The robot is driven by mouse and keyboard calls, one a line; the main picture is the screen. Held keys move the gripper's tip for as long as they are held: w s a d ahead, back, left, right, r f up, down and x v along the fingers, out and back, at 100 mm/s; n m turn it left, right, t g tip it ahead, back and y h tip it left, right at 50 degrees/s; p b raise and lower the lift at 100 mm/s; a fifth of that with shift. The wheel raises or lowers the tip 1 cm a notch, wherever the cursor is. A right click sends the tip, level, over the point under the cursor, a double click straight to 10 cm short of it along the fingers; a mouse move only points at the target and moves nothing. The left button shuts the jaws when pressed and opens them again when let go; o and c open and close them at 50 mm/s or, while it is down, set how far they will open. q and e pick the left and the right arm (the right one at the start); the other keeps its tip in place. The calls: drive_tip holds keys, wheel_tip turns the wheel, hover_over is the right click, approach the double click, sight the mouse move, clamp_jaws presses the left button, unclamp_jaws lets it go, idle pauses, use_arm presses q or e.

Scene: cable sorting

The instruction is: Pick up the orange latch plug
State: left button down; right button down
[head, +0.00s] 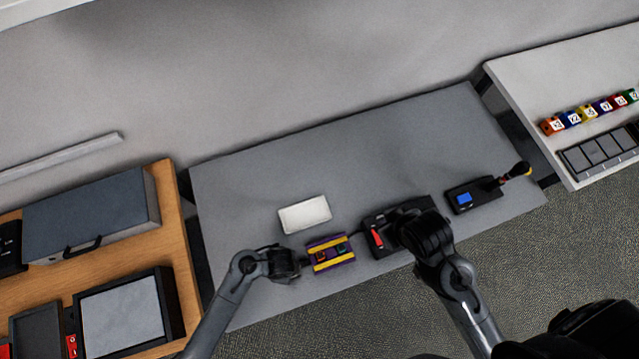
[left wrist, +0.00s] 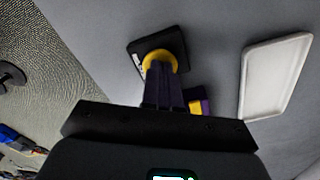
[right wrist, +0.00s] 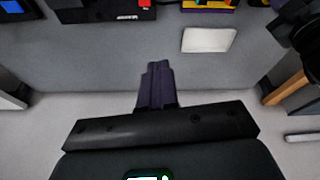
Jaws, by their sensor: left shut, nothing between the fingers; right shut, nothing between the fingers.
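An orange block (head: 552,125) with a white label stands at the left end of a row of coloured blocks on the white table at the right; I cannot tell for sure that it is the orange latch plug. A small orange-red spot (head: 321,257) also shows in the purple and yellow fixture (head: 331,238). My left gripper (head: 297,267) is beside the fixture's left end; its fingers (left wrist: 162,72) are shut and empty. My right gripper's arm covers part of the black device in the head view; its fingers (right wrist: 155,70) are shut and empty, over bare surface.
A white tray (head: 305,214) lies behind the fixture. A black device with a red part (head: 376,238) and a blue-screened device (head: 462,197) stand to the right. A wooden table (head: 170,200) with boxes is at the left. The grey table's back is clear.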

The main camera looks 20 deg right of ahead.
drive_tip(key=c, duration=0.8)
unclamp_jaws()
drive_tip(key=shift+a, duration=0.1)
drive_tip(key=shift+c, duration=0.2)
